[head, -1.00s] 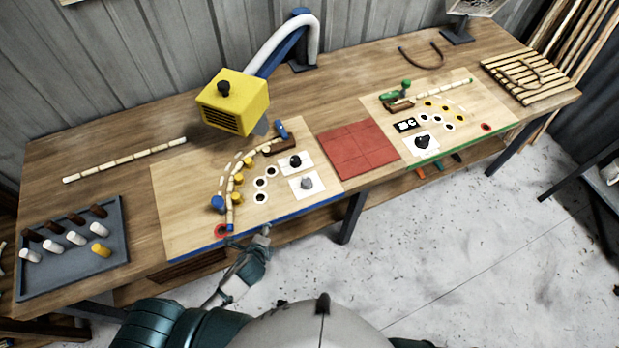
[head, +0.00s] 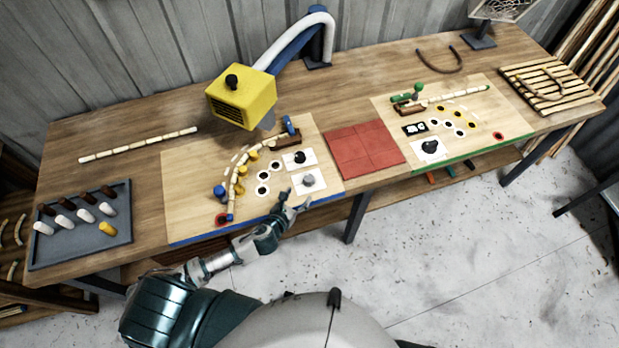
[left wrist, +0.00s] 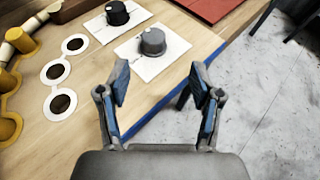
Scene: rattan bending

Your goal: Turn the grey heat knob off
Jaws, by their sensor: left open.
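The grey heat knob (head: 308,180) sits on a white card (head: 299,187) near the blue front edge of the left board. In the left wrist view the grey knob (left wrist: 152,41) stands ahead of the fingers, slightly left of centre. A black knob (head: 299,157) on its own white card is just behind it; it also shows in the left wrist view (left wrist: 117,13). My left gripper (head: 291,201) is open and empty, in front of the grey knob and apart from it. Its two fingers (left wrist: 160,85) show blue pads. My right gripper is not in view.
A yellow heater box (head: 241,97) hangs over the left board (head: 190,190), which holds a curved rattan strip and pegs. A red tiled mat (head: 364,149) lies to the right. A peg tray (head: 80,250) is at the left. The floor in front is clear.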

